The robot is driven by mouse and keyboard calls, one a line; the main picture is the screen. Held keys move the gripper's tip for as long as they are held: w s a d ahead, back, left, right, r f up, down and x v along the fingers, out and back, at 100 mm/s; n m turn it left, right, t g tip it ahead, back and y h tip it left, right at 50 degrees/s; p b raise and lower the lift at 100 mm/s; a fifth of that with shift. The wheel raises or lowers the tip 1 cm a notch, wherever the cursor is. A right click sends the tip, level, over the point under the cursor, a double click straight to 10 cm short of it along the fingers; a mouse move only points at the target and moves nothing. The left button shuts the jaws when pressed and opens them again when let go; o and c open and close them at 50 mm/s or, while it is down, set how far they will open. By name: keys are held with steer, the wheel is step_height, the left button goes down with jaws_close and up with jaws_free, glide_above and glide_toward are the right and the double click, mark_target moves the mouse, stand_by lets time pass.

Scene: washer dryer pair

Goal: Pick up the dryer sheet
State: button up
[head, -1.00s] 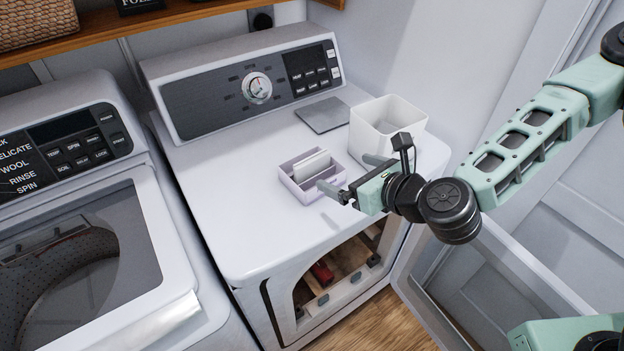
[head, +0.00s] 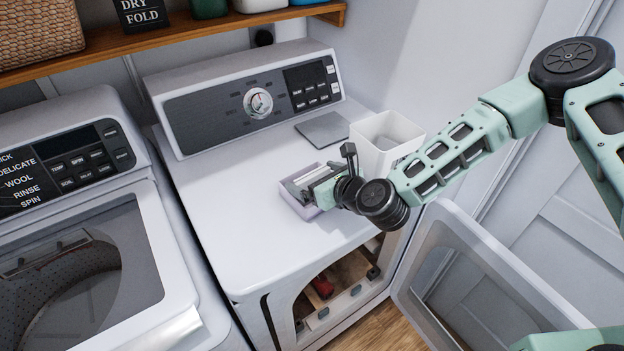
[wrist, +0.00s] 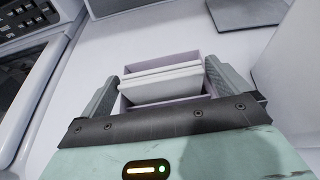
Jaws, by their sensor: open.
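The dryer sheets are white and stand upright in a small lilac box on the dryer top. In the wrist view the sheets (wrist: 165,82) show between my two fingers, with the lilac box (wrist: 197,59) around them. In the head view the box (head: 297,207) is partly hidden behind my gripper (head: 308,183). My gripper is open, with one finger on each side of the sheets. Whether the fingers touch the sheets or the box cannot be told. The lower part of the sheets is hidden.
A white square bin (head: 385,142) stands right of the box, and a flat grey plate (head: 322,129) lies behind it. The dryer's control panel (head: 250,100) rises at the back. The dryer door (head: 480,275) hangs open below. The dryer top is clear at left.

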steer(key=shift+w+a+f, duration=0.15)
steer(key=shift+w+a, duration=0.05)
steer(key=shift+w, duration=0.05)
steer(key=c, duration=0.7)
